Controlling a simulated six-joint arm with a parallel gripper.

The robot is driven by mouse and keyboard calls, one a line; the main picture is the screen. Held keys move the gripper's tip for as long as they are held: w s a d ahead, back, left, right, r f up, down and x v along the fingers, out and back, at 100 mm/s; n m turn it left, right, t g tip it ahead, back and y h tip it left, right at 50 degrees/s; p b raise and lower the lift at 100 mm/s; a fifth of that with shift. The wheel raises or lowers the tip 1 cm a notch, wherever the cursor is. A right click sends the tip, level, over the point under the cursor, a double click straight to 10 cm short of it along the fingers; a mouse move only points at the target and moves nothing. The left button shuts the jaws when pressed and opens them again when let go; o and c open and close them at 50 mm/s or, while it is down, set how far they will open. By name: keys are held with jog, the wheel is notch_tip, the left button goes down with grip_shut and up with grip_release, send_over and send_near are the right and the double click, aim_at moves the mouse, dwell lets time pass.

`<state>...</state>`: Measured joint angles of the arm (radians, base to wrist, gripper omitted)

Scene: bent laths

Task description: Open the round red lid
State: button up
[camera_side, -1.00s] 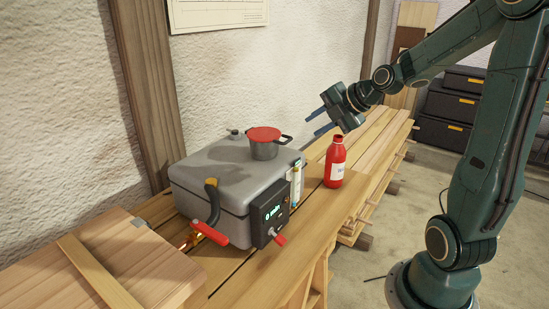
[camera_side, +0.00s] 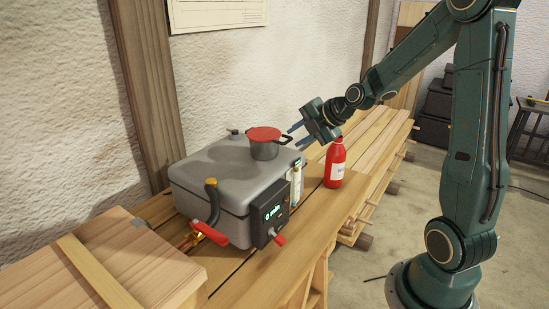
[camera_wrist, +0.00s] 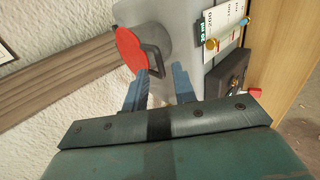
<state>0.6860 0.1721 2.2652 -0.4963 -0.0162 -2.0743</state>
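The round red lid (camera_side: 264,133) lies flat on a small dark pot (camera_side: 264,151) on top of a grey box-shaped machine (camera_side: 225,170). The lid looks closed. My gripper (camera_side: 293,134) is to the right of the lid, at about its height, with its two blue fingers apart and nothing between them. In the wrist view the red lid (camera_wrist: 131,50) is ahead and left of the fingertips (camera_wrist: 162,70). A dark loop handle (camera_wrist: 155,60) on the pot's side is close to the left fingertip; I cannot tell if they touch.
A red bottle (camera_side: 335,163) stands on the bench just below and right of my gripper. The machine has a red-handled lever (camera_side: 210,233) and a display panel (camera_side: 268,214) in front. A wooden box (camera_side: 95,265) is at the front left. The wall is behind.

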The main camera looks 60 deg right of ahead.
aim_at(289, 141)
jog(key=shift+x, duration=2.15)
jog(key=shift+f, duration=0.15)
grip_shut()
jog(key=shift+w+r, duration=0.15)
jog(key=shift+r, duration=0.8)
jog(key=shift+w+r, duration=0.15)
jog(key=shift+r, duration=0.75)
jog(key=shift+r, duration=0.1)
jog(key=shift+w+r, duration=0.3)
jog(key=shift+r, duration=0.5)
jog(key=shift+w+r, duration=0.3)
jog(key=shift+r, duration=0.45)
